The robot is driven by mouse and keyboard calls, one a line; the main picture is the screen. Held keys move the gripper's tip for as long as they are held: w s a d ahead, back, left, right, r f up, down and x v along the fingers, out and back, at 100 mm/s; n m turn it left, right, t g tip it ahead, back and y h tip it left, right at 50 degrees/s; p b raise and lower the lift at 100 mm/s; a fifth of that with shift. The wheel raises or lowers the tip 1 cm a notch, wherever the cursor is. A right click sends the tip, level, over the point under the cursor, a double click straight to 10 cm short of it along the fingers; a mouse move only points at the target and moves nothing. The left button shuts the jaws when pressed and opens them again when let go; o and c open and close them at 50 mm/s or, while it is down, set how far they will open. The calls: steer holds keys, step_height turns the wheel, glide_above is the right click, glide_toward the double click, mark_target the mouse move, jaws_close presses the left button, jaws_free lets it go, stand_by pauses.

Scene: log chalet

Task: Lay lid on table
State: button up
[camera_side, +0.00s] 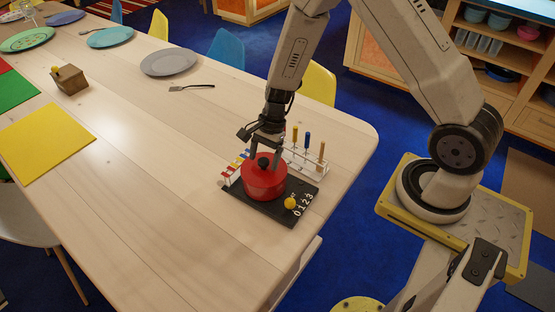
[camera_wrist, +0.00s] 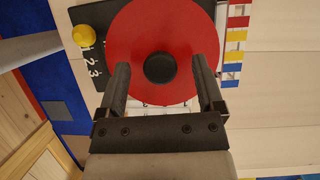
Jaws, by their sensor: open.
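The red lid (camera_wrist: 147,28) with a round black knob (camera_wrist: 159,67) sits on top of a red pot (camera_side: 265,184). The pot stands on a black hob plate (camera_side: 254,209) near the table's right edge. My gripper (camera_side: 266,158) is right above the lid, pointing down. In the wrist view its two fingers (camera_wrist: 160,72) are open, one on each side of the knob, with a gap to it on both sides. The light wooden table (camera_side: 152,187) has bare space left of the pot.
A rack with several coloured-handled tools (camera_side: 308,153) stands close behind the pot. A small rack of coloured blocks (camera_side: 231,170) is at its left. A yellow knob (camera_side: 290,203) sits on the hob's front right. Plates, a fork (camera_side: 192,87) and a yellow mat (camera_side: 47,138) lie farther off.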

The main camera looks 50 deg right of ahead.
steer(key=shift+a+f, duration=0.2)
steer(key=shift+f, duration=0.35)
jaws_close()
